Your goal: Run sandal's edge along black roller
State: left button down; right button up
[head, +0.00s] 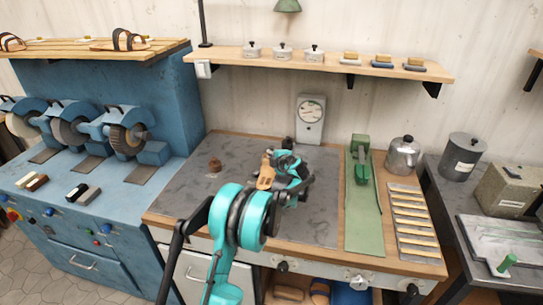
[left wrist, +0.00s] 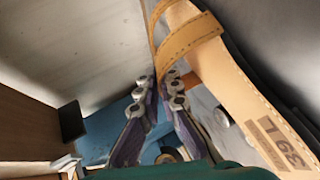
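A tan sandal (head: 266,172) is at my left gripper (head: 284,170), above the dark mat on the bench. In the left wrist view the sandal (left wrist: 235,95) fills the right side, with a stitched strap and a "39 L" mark on its sole. The fingers of my left gripper (left wrist: 162,80) come close together at the strap edge and appear shut on it. A small black upright part (head: 288,143), perhaps the black roller, shows just behind the gripper; whether the sandal touches it is hidden. My right gripper is out of view.
A white dial gauge (head: 311,112) stands behind the gripper. A brown knob-like item (head: 214,165) sits on the mat (head: 190,195). Blue grinding machines (head: 75,128) stand left.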

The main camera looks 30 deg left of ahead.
pick_arm(q)
jog(key=shift+w+a, duration=0.1)
jog(key=shift+w+a, duration=0.2)
jog(key=shift+w, duration=0.5)
jog(key=shift+w+a, duration=0.1)
jog(key=shift+w, duration=0.05)
jog(key=shift+w+a, duration=0.2)
jog(key=shift+w, duration=0.45)
jog(key=shift+w, duration=0.2)
dwell(0.4)
jog(key=shift+w+a, duration=0.25)
jog(key=shift+w, duration=0.6)
dwell(0.8)
jog(key=shift+w+a+p, duration=0.25)
jog(key=shift+w+p, duration=0.05)
jog(key=shift+w, duration=0.25)
